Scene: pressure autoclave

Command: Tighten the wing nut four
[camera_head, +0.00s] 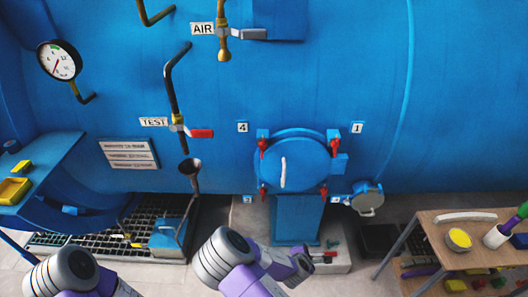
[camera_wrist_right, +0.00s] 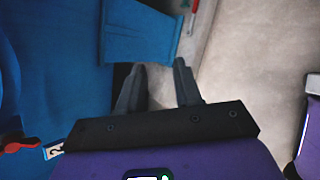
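The round blue door (camera_head: 300,165) has a red wing nut at each corner. Wing nut four (camera_head: 263,147) is at the upper left, beside the label 4 (camera_head: 242,127). Its exact turn is too small to tell. My right gripper (camera_wrist_right: 158,75) is open and empty in the right wrist view, with a gap between its dark fingers. It is low, below the door and apart from wing nut four. A red wing nut (camera_wrist_right: 20,147) beside the label 2 (camera_wrist_right: 53,151) shows at that view's lower left. My left arm shows at the lower left of the head view, but its gripper is out of frame.
A blue pedestal (camera_head: 297,218) stands under the door. A wooden table (camera_head: 440,235) with a yellow-topped container stands at the right. A blue shelf (camera_head: 45,165) with yellow items is at the left. A red-handled TEST valve (camera_head: 200,133) sits on the wall left of the door.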

